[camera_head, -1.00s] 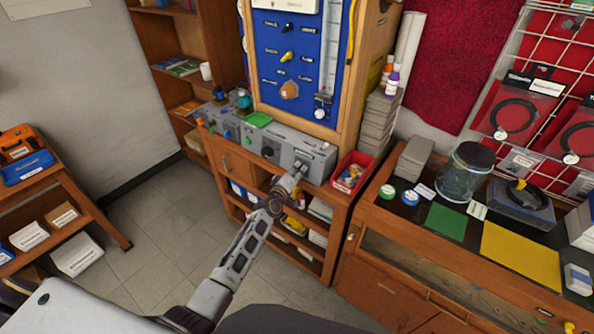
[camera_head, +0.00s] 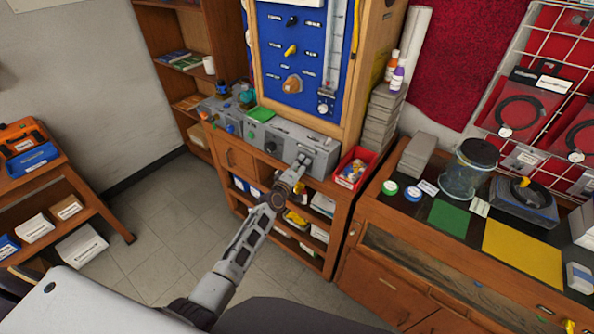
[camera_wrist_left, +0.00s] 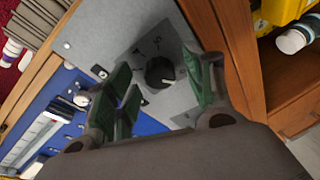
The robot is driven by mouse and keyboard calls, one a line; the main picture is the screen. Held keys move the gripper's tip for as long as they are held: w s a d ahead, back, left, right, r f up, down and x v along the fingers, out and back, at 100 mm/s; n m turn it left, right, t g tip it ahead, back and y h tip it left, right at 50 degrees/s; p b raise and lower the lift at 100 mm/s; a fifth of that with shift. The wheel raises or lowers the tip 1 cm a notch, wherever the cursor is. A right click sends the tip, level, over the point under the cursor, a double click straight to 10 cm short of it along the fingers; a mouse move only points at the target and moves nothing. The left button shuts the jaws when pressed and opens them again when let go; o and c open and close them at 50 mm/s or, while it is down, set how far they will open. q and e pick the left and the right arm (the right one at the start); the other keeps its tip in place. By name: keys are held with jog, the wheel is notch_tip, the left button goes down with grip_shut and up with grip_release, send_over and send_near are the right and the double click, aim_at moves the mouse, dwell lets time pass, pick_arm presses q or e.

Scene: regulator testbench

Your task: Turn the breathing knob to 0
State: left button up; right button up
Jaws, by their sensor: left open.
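A round black knob (camera_wrist_left: 160,73) with a white pointer line sits on the grey panel (camera_wrist_left: 110,32) in the left wrist view. The marks around it are too small to read, so I cannot confirm its name. My left gripper (camera_wrist_left: 158,90) is open, with its green-padded fingers on either side of the knob; I cannot tell whether they touch it. In the head view the left gripper (camera_head: 305,162) is at the right end of the long grey control box (camera_head: 285,138) and covers the knob there. My right gripper is out of view.
Above the box, a blue board (camera_head: 305,65) carries black, yellow, orange and white knobs. A red bin (camera_head: 355,168) stands close to the right of the gripper. Shelves with boxes lie below the box. A counter with a glass jar (camera_head: 468,168) is at right.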

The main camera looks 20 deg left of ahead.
pick_arm(q)
jog(key=s+a+r, duration=0.1)
jog(key=s, duration=1)
jog(key=shift+s+a+r, duration=0.2)
jog(key=shift+s+a, duration=0.15)
jog(key=shift+s, duration=0.05)
dwell(0.3)
jog(key=shift+m, duration=0.3)
dwell(0.5)
